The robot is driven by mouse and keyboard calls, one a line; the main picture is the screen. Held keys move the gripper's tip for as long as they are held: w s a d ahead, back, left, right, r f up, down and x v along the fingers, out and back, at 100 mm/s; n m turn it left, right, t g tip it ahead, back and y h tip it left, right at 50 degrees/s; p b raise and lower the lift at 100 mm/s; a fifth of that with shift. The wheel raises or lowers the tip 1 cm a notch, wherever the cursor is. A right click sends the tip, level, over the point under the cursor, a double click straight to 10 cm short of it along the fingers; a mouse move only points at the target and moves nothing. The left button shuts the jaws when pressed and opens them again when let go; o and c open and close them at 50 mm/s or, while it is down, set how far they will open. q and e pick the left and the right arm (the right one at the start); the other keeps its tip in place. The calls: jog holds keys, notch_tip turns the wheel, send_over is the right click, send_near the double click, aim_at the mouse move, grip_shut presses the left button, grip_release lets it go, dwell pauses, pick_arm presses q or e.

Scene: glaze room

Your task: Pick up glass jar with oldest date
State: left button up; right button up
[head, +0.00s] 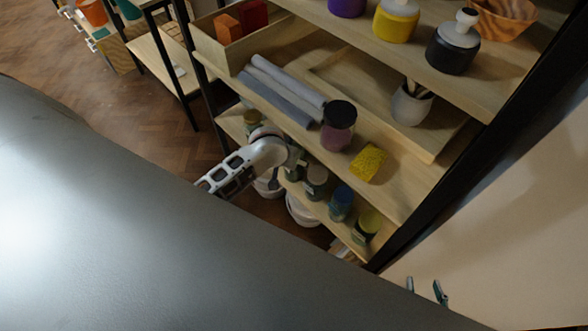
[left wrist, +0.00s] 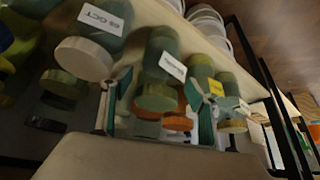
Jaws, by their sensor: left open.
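Several glass jars stand in a row on the lower shelf, among them a blue-lidded jar (head: 341,201) and a yellow-green-lidded jar (head: 368,222). In the left wrist view, which is upside down, a pale-lidded jar (left wrist: 87,57) has a label that seems to read "OCT". Other labels are too small to read. My right gripper (head: 425,289) is open and empty at the lower right.
The shelf above holds a purple jar (head: 338,126), a yellow sponge (head: 369,162), grey rolls (head: 277,99) and a brush pot (head: 411,103). White buckets (head: 300,210) stand below the jars. A black shelf post (head: 440,186) rises at the right. Floor (head: 130,110) is open at left.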

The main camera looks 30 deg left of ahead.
pick_arm(q)
jog(key=shift+x, duration=2.5)
jog(key=c, duration=1.3)
jog(key=shift+r, duration=0.1)
grip_shut()
